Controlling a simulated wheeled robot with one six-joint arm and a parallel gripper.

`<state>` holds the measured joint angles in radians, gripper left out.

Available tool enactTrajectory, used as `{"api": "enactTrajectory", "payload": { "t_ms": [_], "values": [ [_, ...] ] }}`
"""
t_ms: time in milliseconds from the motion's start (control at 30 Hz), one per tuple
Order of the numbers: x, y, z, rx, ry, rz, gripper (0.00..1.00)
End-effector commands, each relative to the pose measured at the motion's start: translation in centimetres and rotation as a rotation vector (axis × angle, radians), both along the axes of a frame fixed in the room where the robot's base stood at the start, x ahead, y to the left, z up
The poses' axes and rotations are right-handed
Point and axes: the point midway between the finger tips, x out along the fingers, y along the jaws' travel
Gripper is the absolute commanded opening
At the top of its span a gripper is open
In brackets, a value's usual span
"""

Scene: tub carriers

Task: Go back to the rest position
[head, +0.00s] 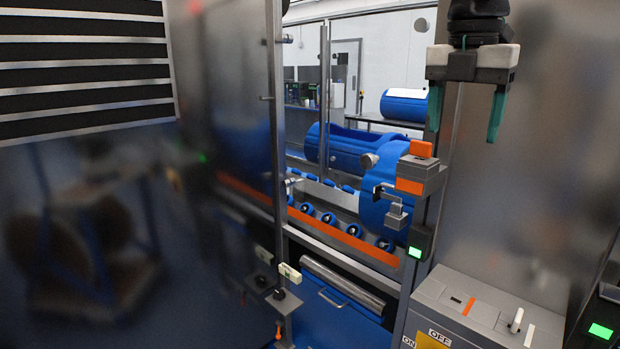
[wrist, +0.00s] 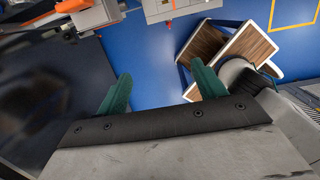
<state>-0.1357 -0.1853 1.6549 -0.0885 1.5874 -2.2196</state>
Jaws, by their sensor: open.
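My gripper (head: 464,120) hangs in the upper right of the head view, pointing down, with its two green fingers spread apart. Nothing is between the fingers. In the wrist view my gripper (wrist: 158,90) also shows open and empty, with blue floor behind the fingertips. It is in front of the metal wall panel on the right and is apart from the machine.
A blue tub (head: 340,150) lies on rollers inside the machine. An orange-topped box (head: 421,172) sits on the frame post. A switch box (head: 480,312) stands at lower right. A wooden-topped piece (wrist: 232,52) stands on the floor in the wrist view.

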Motion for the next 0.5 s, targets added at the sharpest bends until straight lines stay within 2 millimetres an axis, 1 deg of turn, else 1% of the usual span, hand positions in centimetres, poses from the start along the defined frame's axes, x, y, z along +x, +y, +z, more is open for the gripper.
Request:
{"api": "enactTrajectory", "payload": {
  "t_ms": [67, 233, 367, 500],
  "values": [
    [0.0, 0.2, 0.2, 0.007, -0.012, -0.046, 0.69],
    [0.2, 0.3, -0.5, 0.025, -0.026, -0.189, 0.69],
    [0.1, 0.3, -1.8, 0.042, -0.027, -0.345, 0.69],
    [-0.5, 0.2, -3.5, 0.064, -0.033, -0.559, 0.69]
  ]
}}
